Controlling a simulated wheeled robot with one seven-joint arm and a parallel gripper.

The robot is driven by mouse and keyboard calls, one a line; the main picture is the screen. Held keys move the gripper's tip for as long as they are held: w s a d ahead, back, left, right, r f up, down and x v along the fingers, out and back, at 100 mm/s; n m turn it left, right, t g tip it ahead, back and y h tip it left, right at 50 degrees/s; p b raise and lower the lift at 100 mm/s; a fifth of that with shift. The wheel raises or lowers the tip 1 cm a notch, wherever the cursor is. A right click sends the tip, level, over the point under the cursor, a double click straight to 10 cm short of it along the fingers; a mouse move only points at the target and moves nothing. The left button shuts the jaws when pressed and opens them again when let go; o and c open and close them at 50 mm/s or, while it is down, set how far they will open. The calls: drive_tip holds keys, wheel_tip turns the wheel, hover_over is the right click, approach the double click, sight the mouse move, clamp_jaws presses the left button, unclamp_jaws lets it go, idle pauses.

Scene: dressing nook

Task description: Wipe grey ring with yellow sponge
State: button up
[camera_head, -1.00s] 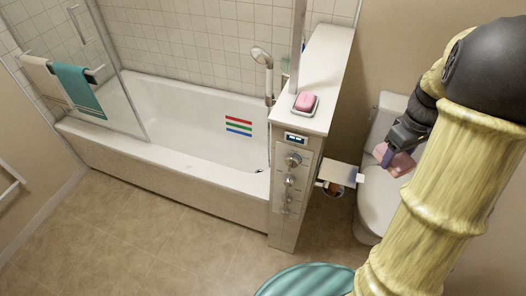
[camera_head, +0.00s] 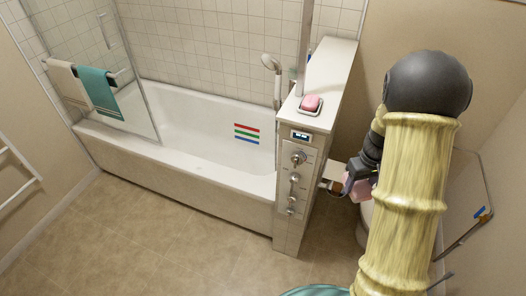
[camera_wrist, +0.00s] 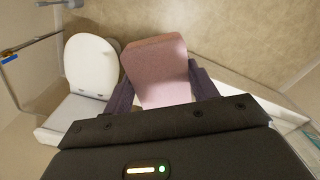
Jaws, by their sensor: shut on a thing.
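My gripper (camera_head: 356,184) is shut on a pink block (camera_wrist: 156,68), which looks like a sponge. The dark fingers grip its two sides in the wrist view. In the head view the block (camera_head: 364,195) shows only partly behind my arm, right of the tiled shower wall. I see no yellow sponge and no grey ring in these frames. Red, green and blue stripes (camera_head: 246,133) mark the inner wall of the white bathtub (camera_head: 190,110), away from the gripper.
A pink soap (camera_head: 311,102) sits in a dish on the ledge (camera_head: 330,75). The half wall (camera_head: 290,225) with shower controls stands between tub and gripper. A white toilet (camera_wrist: 91,66) is close by. Teal and beige towels (camera_head: 98,92) hang left. The tiled floor (camera_head: 150,235) is clear.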

drive_tip(key=a+f+m, duration=0.1)
drive_tip(key=a+f, duration=0.3)
drive_tip(key=f, duration=0.5)
drive_tip(key=a+f+m, duration=0.2)
drive_tip(key=a+f, duration=0.3)
drive_tip(key=f, duration=0.4)
drive_tip(key=shift+s+a+m, duration=0.25)
drive_tip(key=shift+s+m, duration=0.05)
drive_tip(key=shift+s, duration=0.05)
